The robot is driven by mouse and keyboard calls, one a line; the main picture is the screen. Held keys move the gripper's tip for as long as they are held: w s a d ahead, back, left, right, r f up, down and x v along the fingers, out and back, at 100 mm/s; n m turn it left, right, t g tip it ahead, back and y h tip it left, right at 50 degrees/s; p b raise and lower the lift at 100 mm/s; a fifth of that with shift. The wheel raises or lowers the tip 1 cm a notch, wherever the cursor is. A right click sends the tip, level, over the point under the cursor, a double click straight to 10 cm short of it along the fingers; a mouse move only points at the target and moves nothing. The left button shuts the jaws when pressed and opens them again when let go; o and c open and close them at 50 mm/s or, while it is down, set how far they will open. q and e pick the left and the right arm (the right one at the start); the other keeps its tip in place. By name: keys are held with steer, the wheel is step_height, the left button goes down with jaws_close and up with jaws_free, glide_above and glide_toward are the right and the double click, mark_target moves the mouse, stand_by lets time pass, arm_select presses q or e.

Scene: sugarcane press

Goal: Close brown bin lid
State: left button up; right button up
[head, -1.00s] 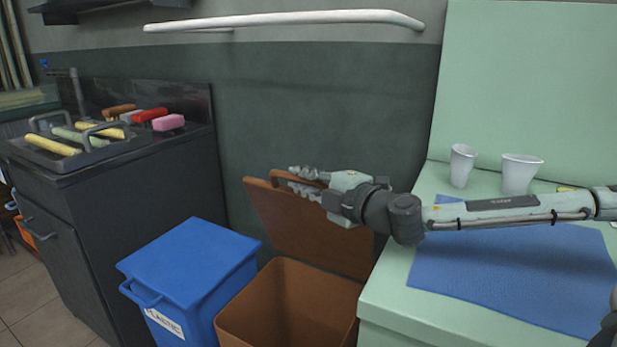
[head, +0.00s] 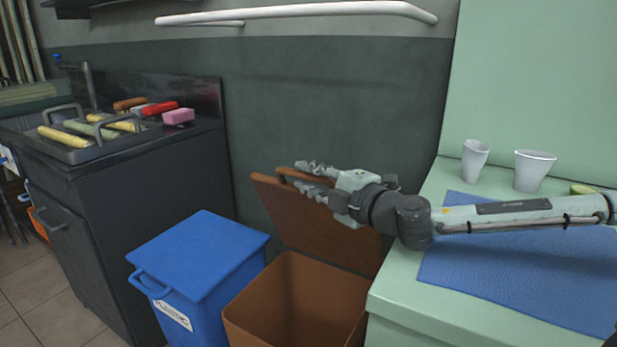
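The brown bin (head: 295,306) stands on the floor between the blue bin and the green counter, with its inside showing. Its brown lid (head: 320,230) is raised and leans back toward the dark wall. My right gripper (head: 306,178) reaches in from the right at the lid's upper edge, by its handle loop (head: 287,175). Its fingers are spread apart, one above the other, pointing left. I cannot tell whether they touch the lid. My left gripper is not in view.
A blue bin (head: 200,255) with a shut lid and a label stands left of the brown bin. The green counter (head: 400,300) on the right holds a blue mat (head: 500,255) and two white cups (head: 534,170). A dark sink cabinet (head: 150,215) stands at the left.

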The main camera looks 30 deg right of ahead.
steer(key=shift+s+d+r, duration=0.1)
steer(key=shift+s+d, duration=0.05)
steer(key=shift+s, duration=1.1)
steer(key=shift+s+d+r, duration=0.1)
steer(key=shift+s, duration=1.15)
steer(key=shift+s+d+r, duration=0.1)
steer(key=shift+s+d, duration=0.05)
steer(key=shift+s, duration=1.1)
steer(key=shift+c, duration=0.2)
